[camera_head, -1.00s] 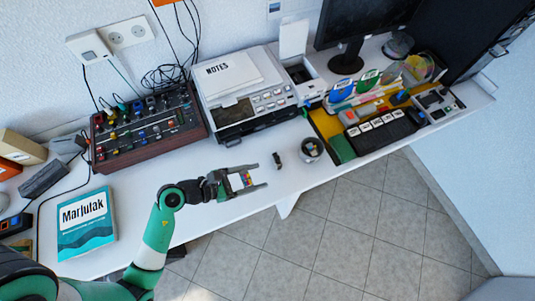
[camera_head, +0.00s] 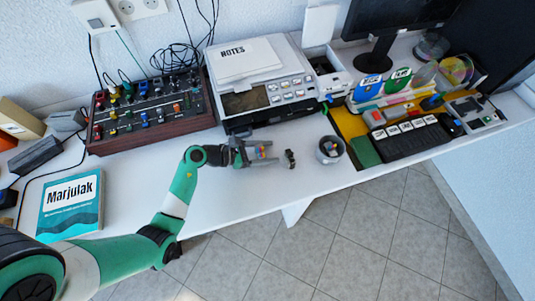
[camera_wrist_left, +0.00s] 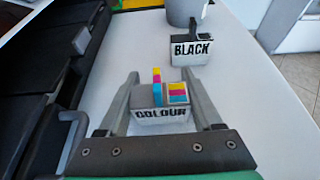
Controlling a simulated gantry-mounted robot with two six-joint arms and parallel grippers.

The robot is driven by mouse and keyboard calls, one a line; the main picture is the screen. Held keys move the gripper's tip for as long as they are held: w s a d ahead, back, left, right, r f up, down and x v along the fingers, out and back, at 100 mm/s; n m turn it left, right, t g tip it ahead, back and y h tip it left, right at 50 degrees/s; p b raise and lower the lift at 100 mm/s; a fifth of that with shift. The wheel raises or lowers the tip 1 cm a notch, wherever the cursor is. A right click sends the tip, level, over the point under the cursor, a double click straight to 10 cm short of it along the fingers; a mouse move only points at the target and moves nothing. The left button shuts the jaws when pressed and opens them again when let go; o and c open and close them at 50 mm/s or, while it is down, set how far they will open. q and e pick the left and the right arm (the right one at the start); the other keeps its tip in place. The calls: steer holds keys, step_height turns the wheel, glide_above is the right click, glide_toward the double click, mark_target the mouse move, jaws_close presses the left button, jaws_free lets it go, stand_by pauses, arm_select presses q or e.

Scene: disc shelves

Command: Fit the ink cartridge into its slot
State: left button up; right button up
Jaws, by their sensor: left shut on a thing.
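My left gripper (camera_head: 272,153) is shut on the colour ink cartridge (camera_head: 262,151), just in front of the printer (camera_head: 262,82). In the left wrist view, the cartridge, marked COLOUR (camera_wrist_left: 162,113), sits between the two fingers, with pink, yellow and blue parts on top. A black cartridge (camera_head: 290,159) stands on the desk just beyond the fingertips; its BLACK label (camera_wrist_left: 191,49) shows in the left wrist view. The printer's right-hand bay (camera_head: 330,82) has its white lid (camera_head: 319,25) raised; the inside of its slots is too small to make out. My right gripper is not in view.
A grey cup (camera_head: 330,149) stands right of the black cartridge. A mixer (camera_head: 150,115) and a book (camera_head: 72,204) are at left. The desk's front edge is close to my arm.

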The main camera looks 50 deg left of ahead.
arm_select(q)
steer(key=shift+r, duration=0.1)
steer(key=o, duration=1.3)
steer(key=shift+o, duration=0.2)
steer(key=shift+r, duration=0.15)
steer(key=p+v, duration=0.4)
steer(key=v, duration=0.7)
steer(key=shift+s+a, duration=0.15)
steer(key=shift+s+r+p, duration=0.1)
steer(key=shift+s+p, duration=0.2)
